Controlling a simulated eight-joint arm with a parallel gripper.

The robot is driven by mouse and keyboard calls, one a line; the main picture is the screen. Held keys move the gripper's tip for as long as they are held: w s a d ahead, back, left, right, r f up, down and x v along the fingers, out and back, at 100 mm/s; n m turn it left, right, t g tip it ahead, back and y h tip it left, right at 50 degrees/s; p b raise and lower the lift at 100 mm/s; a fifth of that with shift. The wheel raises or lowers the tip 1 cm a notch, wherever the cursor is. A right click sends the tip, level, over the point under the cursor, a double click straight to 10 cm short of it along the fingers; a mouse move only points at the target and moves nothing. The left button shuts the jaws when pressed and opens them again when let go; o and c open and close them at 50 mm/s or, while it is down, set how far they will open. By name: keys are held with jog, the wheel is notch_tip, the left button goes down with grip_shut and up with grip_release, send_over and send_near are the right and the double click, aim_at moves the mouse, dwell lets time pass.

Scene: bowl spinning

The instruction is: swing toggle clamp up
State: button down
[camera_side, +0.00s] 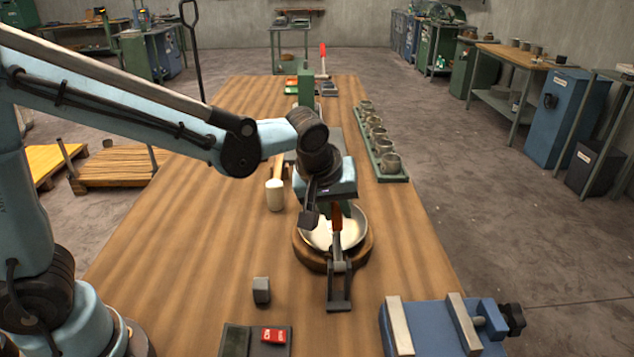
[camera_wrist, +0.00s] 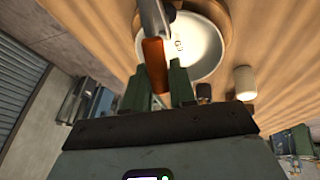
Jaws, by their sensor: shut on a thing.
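The toggle clamp (camera_side: 339,288) is fixed at the near edge of a round wooden base. Its orange-red handle (camera_side: 337,226) stands roughly upright in the side view. A shallow white bowl (camera_side: 318,234) lies in the base behind the clamp. My gripper (camera_side: 338,208) is at the upper part of the handle, above the bowl. In the wrist view the handle (camera_wrist: 155,66) lies between the two green fingers of my gripper (camera_wrist: 158,88), which is shut on it. The bowl (camera_wrist: 190,48) shows beyond it, and the clamp's metal arm (camera_wrist: 152,20) runs out at the top edge.
A white-headed mallet (camera_side: 275,194) lies left of the bowl. A green tray (camera_side: 397,178) with several cups stands at the right. A grey block (camera_side: 261,290), a red switch box (camera_side: 273,336) and a blue vise (camera_side: 440,328) stand nearer. The left tabletop is clear.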

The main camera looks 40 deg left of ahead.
aim_at(338, 221)
jog(key=shift+r, duration=0.1)
jog(key=s+d+r+t+y, duration=0.2)
jog(key=t, duration=0.1)
jog(key=shift+r+m+y, duration=0.2)
jog(key=shift+m+y, duration=0.1)
jog(key=shift+s+d+r+t+y, duration=0.4)
jog(key=shift+s+d+t+y, duration=0.05)
jog(key=shift+d+t+y, duration=0.15)
jog(key=shift+s+d+r+m+t+y, duration=0.2)
jog(key=shift+s+d+t+y, duration=0.2)
jog(key=shift+t, duration=0.1)
jog(key=shift+s+d+r+m+t+y, duration=0.2)
jog(key=shift+s+d+t+y, duration=0.2)
jog(key=shift+t, duration=0.1)
jog(key=shift+s+d+f+m+t+y, duration=0.1)
jog(key=shift+s+d+m+t+y, duration=0.2)
jog(key=shift+s+d+t+y, duration=0.8)
jog(key=shift+s+d+f+m+t+y, duration=0.1)
jog(key=shift+s+d+m+t+y, duration=0.2)
jog(key=shift+s+d+t+y, duration=0.75)
jog(key=shift+w+a+t+h, duration=0.2)
jog(key=shift+a+t+h, duration=0.15)
jog(key=shift+t+h, duration=0.1)
jog(key=c, duration=1)
grip_release()
